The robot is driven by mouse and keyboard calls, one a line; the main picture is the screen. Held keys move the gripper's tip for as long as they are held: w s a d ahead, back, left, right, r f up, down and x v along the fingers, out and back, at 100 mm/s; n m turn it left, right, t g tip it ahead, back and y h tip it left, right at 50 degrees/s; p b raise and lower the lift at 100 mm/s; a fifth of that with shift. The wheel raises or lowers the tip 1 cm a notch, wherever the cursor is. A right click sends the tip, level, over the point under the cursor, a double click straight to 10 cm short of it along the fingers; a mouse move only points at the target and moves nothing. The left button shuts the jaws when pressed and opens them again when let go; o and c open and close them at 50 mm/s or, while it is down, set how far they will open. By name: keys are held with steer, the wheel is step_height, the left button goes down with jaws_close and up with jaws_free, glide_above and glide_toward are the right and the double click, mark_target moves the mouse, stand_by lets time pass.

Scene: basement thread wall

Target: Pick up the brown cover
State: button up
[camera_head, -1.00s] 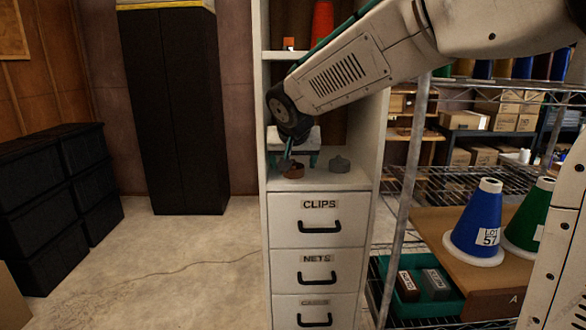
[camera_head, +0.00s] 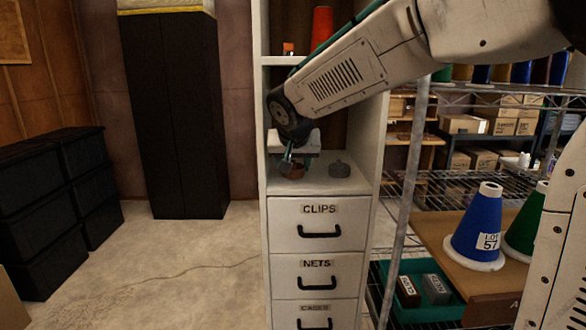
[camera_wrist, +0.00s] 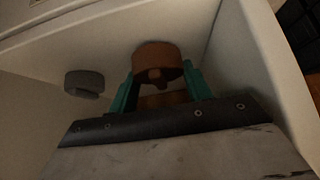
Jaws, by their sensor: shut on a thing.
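The brown cover (camera_head: 293,171) is a small round cap in the open shelf compartment of the white cabinet, above the drawer marked CLIPS. In the wrist view the brown cover (camera_wrist: 158,60) shows its round top and a small knob between two green fingers. My gripper (camera_wrist: 160,82) is shut on it, one finger at each side. In the head view my gripper (camera_head: 293,160) reaches down into the compartment and partly hides the cover. I cannot tell whether the cover is clear of the shelf.
A grey cover (camera_head: 340,168) stands on the same shelf to the right; it shows at left in the wrist view (camera_wrist: 84,82). The cabinet's side walls (camera_head: 367,140) and upper shelf (camera_head: 283,56) enclose my gripper. Wire shelving (camera_head: 405,190) with cones stands at right.

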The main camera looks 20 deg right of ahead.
step_height(320, 180, up, 2)
steer(key=shift+r, duration=0.25)
steer(key=s+d, duration=0.2)
steer(key=s, duration=0.5)
steer(key=s+d+r, duration=0.1)
steer(key=s+d, duration=0.2)
steer(key=s, duration=0.5)
steer(key=shift+s+r, duration=0.15)
